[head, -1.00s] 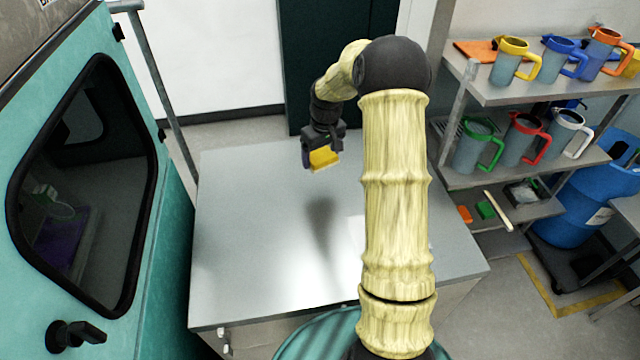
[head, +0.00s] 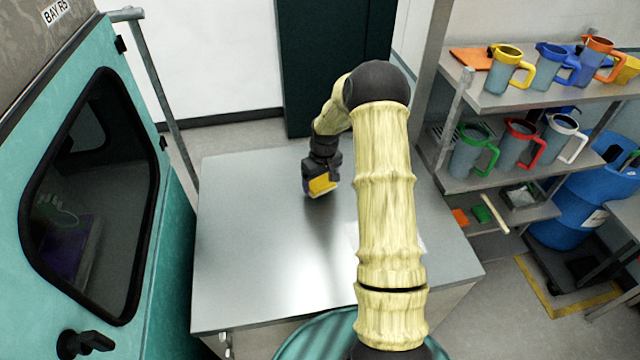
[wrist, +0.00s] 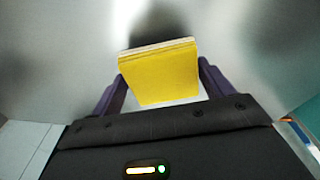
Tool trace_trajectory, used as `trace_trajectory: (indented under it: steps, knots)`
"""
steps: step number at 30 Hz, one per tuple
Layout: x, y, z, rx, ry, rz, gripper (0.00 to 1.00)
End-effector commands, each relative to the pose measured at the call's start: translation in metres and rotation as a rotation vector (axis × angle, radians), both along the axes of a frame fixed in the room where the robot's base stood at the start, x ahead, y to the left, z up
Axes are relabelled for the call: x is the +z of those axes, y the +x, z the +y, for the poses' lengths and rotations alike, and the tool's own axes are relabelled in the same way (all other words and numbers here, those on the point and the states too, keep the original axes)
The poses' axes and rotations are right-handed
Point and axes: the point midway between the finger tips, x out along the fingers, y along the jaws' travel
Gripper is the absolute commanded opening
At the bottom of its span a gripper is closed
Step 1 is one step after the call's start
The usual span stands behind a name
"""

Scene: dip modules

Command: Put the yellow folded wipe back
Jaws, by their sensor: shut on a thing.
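The yellow folded wipe (head: 322,185) is held in my gripper (head: 321,187) above the far half of the steel table (head: 250,270). In the wrist view the wipe (wrist: 162,78) shows as a yellow block with a pale layered edge, between the two purple fingers of my gripper (wrist: 160,85). The gripper is shut on it. A dark shadow lies on the table surface near it; the exact gap between wipe and table is hard to tell.
A teal cabinet with a dark window (head: 95,200) stands at the left. A rack (head: 500,90) at the right holds several coloured jugs, with an orange item (head: 460,217) and a green item (head: 481,214) on its low shelf. The table's left and front are clear.

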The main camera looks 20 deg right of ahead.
Motion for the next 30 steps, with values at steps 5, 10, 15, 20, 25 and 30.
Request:
trace_trajectory:
  steps: [5, 10, 15, 20, 25, 30]
  knots:
    - [-0.020, -0.001, 0.001, -0.001, 0.001, 0.003, 0.61]
    - [-0.024, 0.000, 0.000, -0.001, 0.001, 0.000, 0.61]
    - [-0.026, 0.000, 0.002, 0.002, 0.001, 0.001, 0.61]
    - [-0.026, 0.000, 0.000, 0.000, 0.001, 0.001, 1.00]
    - [-0.025, -0.001, -0.002, -0.004, 0.000, 0.001, 1.00]
    - [-0.022, -0.001, -0.003, -0.006, 0.000, 0.000, 1.00]
